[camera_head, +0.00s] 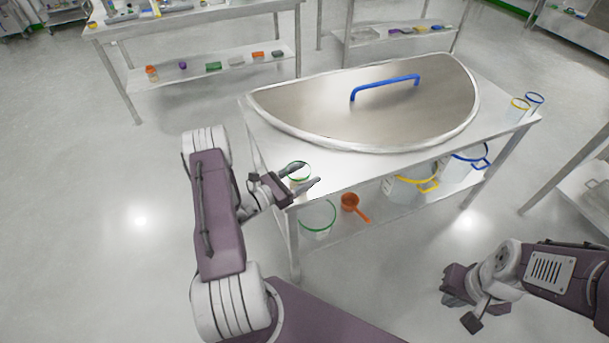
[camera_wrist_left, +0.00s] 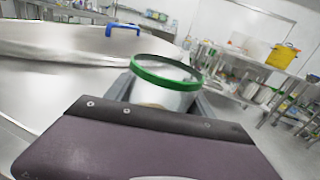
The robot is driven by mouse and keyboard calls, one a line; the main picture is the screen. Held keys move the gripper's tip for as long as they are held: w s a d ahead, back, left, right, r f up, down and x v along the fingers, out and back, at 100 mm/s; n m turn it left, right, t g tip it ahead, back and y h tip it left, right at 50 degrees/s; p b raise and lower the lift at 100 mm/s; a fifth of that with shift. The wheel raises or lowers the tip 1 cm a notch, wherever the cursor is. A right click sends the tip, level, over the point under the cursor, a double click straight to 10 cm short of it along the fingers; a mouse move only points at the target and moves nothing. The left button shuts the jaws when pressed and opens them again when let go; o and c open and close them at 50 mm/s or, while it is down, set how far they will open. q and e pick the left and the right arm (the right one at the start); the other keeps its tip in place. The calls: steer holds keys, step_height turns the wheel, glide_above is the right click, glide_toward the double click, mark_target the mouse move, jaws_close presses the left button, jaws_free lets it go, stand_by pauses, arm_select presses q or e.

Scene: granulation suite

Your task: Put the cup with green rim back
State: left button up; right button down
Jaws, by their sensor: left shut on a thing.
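The cup with green rim (camera_head: 299,172) is a small clear cup at the left front corner of the steel table (camera_head: 362,173). My left gripper (camera_head: 303,176) is shut on it, with a finger on either side. In the left wrist view the cup (camera_wrist_left: 167,88) stands between the fingers, its green rim up and a little tilted in the picture. Whether its base touches the table top is hidden. My right gripper (camera_head: 465,302) hangs over the floor at the lower right, away from the table; its finger gap is unclear.
A large steel lid (camera_head: 320,111) with a blue handle (camera_head: 385,85) covers most of the table top. Small yellow-rimmed (camera_head: 519,106) and blue-rimmed (camera_head: 534,101) cups stand at the right end. The lower shelf holds a green-rimmed container (camera_head: 317,218), an orange scoop (camera_head: 352,204) and larger buckets.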

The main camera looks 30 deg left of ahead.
arm_select(q)
steer(key=o, duration=1.3)
steer(key=shift+f, duration=0.1)
steer(key=shift+o, duration=0.2)
steer(key=shift+r, duration=0.25)
steer(key=v, duration=1.2)
steer(key=shift+f, duration=0.1)
